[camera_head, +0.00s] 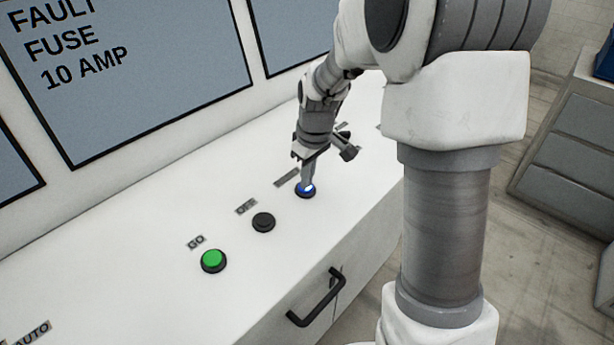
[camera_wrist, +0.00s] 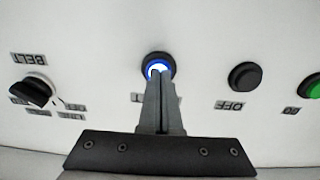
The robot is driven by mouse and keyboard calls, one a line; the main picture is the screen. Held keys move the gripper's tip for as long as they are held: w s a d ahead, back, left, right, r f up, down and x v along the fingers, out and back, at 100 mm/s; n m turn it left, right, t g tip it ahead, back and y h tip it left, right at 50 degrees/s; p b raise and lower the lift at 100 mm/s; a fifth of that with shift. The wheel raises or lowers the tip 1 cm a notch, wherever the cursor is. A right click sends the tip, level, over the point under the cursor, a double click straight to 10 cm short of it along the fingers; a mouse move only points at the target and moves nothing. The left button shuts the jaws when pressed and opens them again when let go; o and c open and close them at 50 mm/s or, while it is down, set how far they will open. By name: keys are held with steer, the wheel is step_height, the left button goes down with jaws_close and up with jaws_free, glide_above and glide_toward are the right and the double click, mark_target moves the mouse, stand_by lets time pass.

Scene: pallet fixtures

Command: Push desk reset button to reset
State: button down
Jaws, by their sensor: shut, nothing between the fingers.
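The desk (camera_head: 130,290) has a white top with a row of buttons. A blue lit button in a dark ring (camera_head: 305,190) is at the far end of the row. Its label is partly hidden by my gripper and cannot be read. My gripper (camera_head: 308,184) is shut and empty, pointing down at this button. In the wrist view its fingertips (camera_wrist: 158,72) overlap the blue lit button (camera_wrist: 158,62). The tips look to be at or just above its face; I cannot tell whether it is pressed in.
A black OFF button (camera_head: 263,222) and a green GO button (camera_head: 213,261) sit nearer along the row. A black BELT knob (camera_wrist: 35,92) is on the other side. A black handle (camera_head: 316,298) is on the desk's front. Grey drawers (camera_head: 565,150) stand at right.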

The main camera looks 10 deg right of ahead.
steer(key=shift+f+b, duration=0.85)
steer(key=shift+f, duration=0.1)
steer(key=shift+s+a+f, duration=0.1)
steer(key=shift+s+f, duration=0.1)
steer(key=shift+s, duration=0.05)
step_height(320, 180, up, 4)
steer(key=p, duration=0.2)
steer(key=shift+w+r+p, duration=0.15)
steer(key=shift+p, duration=0.25)
step_height(320, 180, up, 11)
steer(key=s+d, duration=0.1)
steer(key=shift+s, duration=0.3)
